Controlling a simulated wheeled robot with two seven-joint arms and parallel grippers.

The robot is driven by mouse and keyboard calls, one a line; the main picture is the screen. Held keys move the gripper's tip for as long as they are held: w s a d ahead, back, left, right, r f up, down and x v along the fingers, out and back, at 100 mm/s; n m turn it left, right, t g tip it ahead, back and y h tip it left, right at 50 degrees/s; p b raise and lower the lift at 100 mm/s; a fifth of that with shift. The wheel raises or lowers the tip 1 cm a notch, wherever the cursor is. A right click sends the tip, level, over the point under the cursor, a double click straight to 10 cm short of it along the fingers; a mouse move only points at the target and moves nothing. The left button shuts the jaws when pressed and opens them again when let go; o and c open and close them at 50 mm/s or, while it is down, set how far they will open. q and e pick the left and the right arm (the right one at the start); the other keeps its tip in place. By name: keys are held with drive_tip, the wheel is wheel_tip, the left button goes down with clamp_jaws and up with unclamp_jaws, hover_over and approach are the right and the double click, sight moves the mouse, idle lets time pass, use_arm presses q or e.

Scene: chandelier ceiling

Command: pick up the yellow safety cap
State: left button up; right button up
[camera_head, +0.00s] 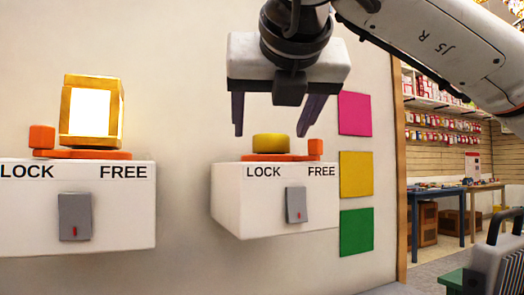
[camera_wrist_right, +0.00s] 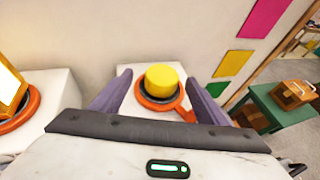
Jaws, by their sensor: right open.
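The yellow safety cap (camera_head: 271,144) is a short round piece on an orange ring base (camera_head: 264,157), on top of the right white LOCK/FREE box (camera_head: 262,210). It also shows in the right wrist view (camera_wrist_right: 162,80), with a dark ring around its foot. My right gripper (camera_head: 272,132) hangs above the box, fingers pointing down and spread, one on each side of the cap in the picture. It is open and empty. In the right wrist view its fingers (camera_wrist_right: 158,97) flank the cap without visible contact. My left gripper is not in view.
A left LOCK/FREE box (camera_head: 75,200) carries a glowing gold-framed lamp (camera_head: 91,112) on an orange base. Pink, yellow and green panels (camera_head: 356,174) are on the wall at right. A green table (camera_wrist_right: 280,108) with a wooden box (camera_wrist_right: 293,95) stands beyond.

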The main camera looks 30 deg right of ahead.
sight(269, 148)
drive_tip(key=b+x, duration=0.1)
drive_tip(key=x, duration=0.7)
drive_tip(key=shift+w+d+f, duration=0.1)
drive_tip(key=shift+d+f, duration=0.15)
drive_tip(key=shift+d, duration=0.05)
drive_tip(key=c, duration=1.1)
drive_tip(key=shift+r, duration=0.1)
